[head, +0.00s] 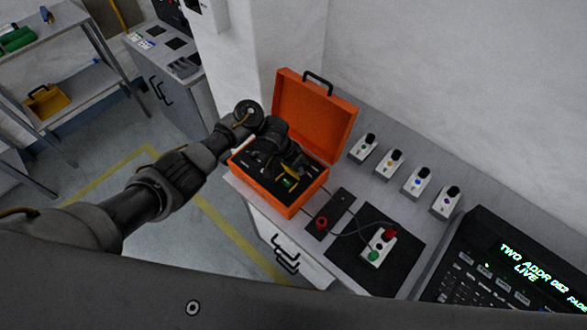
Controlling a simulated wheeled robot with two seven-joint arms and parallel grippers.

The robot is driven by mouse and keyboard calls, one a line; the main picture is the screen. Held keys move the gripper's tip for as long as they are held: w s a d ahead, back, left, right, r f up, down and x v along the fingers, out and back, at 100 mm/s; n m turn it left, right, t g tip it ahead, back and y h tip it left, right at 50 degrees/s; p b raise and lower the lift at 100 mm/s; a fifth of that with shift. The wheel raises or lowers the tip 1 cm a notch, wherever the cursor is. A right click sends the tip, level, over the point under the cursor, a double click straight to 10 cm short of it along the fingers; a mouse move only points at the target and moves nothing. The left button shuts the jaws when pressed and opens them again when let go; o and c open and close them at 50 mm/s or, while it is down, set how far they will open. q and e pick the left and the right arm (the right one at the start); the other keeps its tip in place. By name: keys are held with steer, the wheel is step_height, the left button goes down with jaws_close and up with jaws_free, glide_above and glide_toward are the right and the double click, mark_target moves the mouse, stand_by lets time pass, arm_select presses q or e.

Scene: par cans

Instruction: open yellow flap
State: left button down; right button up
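An orange case (283,197) stands on the grey counter with its lid (318,112) raised. Inside is dark foam with small items. A small yellow-green piece (289,182) shows in the foam; I cannot tell for sure that it is the yellow flap, or whether it is open or shut. My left arm comes in from the left, and my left gripper (283,168) is down inside the case, close to this piece. The fingers are dark against the foam, so their opening and any contact are unclear. My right gripper is not in view.
Right of the case are a black box with a red button (321,223) and a white switch box (378,246) on a black mat. Several small white switch boxes (390,163) line the wall. A console (500,262) stands at the right.

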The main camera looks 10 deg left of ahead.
arm_select(q)
steer(key=shift+w+d+f+g+y, duration=0.2)
steer(key=shift+g+y, duration=0.1)
steer(key=shift+g, duration=0.3)
steer(key=shift+w+d+f+g+y+b, duration=0.15)
steer(key=shift+f+g+y+b, duration=0.2)
steer(key=shift+b, duration=0.5)
steer(key=b, duration=0.2)
steer(key=g+y+b, duration=0.1)
steer(key=b, duration=0.2)
steer(key=shift+w+f+g+b, duration=0.2)
steer(key=shift+w+g+b, duration=0.05)
steer(key=shift+w+b, duration=0.1)
steer(key=shift+s+r+n+g+b, duration=0.1)
steer(key=shift+r+n+g+b, duration=0.15)
steer(key=shift+b, duration=0.4)
steer(key=c, duration=1.3)
jaws_free()
steer(key=shift+s, duration=0.1)
steer(key=shift+o, duration=0.2)
